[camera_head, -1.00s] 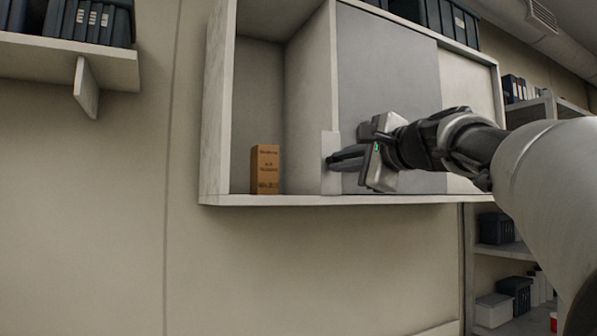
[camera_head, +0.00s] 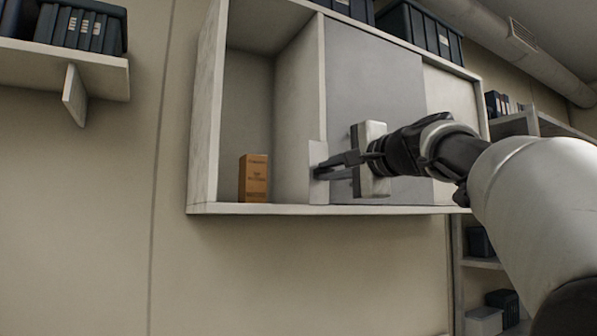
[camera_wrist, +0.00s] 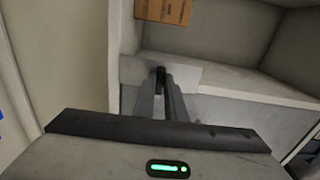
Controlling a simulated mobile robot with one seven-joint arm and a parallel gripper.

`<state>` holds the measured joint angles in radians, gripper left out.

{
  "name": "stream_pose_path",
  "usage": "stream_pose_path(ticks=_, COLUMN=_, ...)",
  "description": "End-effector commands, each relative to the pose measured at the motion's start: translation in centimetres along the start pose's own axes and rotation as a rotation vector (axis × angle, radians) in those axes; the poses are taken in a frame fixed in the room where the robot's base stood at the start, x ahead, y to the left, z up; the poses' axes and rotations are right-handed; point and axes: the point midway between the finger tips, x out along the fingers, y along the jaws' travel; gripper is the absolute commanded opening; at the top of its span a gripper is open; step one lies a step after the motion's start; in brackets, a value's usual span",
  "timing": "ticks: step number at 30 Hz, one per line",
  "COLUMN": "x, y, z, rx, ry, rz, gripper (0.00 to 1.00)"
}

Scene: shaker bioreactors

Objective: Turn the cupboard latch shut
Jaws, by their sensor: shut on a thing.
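The wall cupboard (camera_head: 203,130) has an open left compartment and a grey door panel (camera_head: 375,90) to its right. A pale latch plate (camera_head: 318,150) sits on the upright at the door's left edge; the plate also shows in the wrist view (camera_wrist: 187,76). A small dark latch piece (camera_wrist: 160,73) stands at the plate, between my fingertips. My gripper (camera_head: 322,168) reaches in from the right, its fingers shut on the latch at the plate. In the wrist view my gripper (camera_wrist: 160,82) hides most of the latch, so its exact angle cannot be told.
A brown box (camera_head: 254,178) stands in the open compartment, left of the latch. Dark bins (camera_head: 432,30) sit on top of the cupboard. A wall shelf (camera_head: 100,75) with binders is at the left. Wall space below the cupboard is clear.

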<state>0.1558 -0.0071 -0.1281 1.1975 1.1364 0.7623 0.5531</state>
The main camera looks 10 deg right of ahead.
Motion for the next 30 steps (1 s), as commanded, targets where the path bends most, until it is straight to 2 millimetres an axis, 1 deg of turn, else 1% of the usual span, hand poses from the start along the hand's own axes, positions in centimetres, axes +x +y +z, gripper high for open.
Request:
stream_pose_path(ticks=3, x=0.0, y=-0.2, z=0.0, rx=-0.002, ry=0.000, rz=-0.003, gripper=0.00)
stream_pose_path(ticks=4, x=0.0, y=-0.2, z=0.0, rx=-0.002, ry=0.001, rz=-0.003, gripper=0.16)
stream_pose_path(ticks=6, x=0.0, y=-0.1, z=0.0, rx=-0.002, ry=0.000, rz=-0.003, gripper=0.28)
stream_pose_path(ticks=7, x=0.0, y=-0.1, z=0.0, rx=-0.002, ry=0.000, rz=-0.003, gripper=0.30)
stream_pose_path(ticks=15, x=-0.1, y=-0.1, z=0.0, rx=0.000, ry=0.001, rz=-0.002, gripper=0.30)
stream_pose_path(ticks=18, x=-0.6, y=0.0, z=0.0, rx=-0.001, ry=0.001, rz=-0.002, gripper=0.30)
stream_pose_path(ticks=20, x=-1.3, y=0.1, z=-0.1, rx=-0.001, ry=0.003, rz=-0.003, gripper=0.30)
stream_pose_path(ticks=23, x=-3.1, y=0.2, z=0.0, rx=-0.001, ry=0.003, rz=-0.004, gripper=0.30)
stream_pose_path(ticks=30, x=-9.0, y=0.1, z=0.0, rx=-0.001, ry=0.004, rz=-0.005, gripper=0.30)
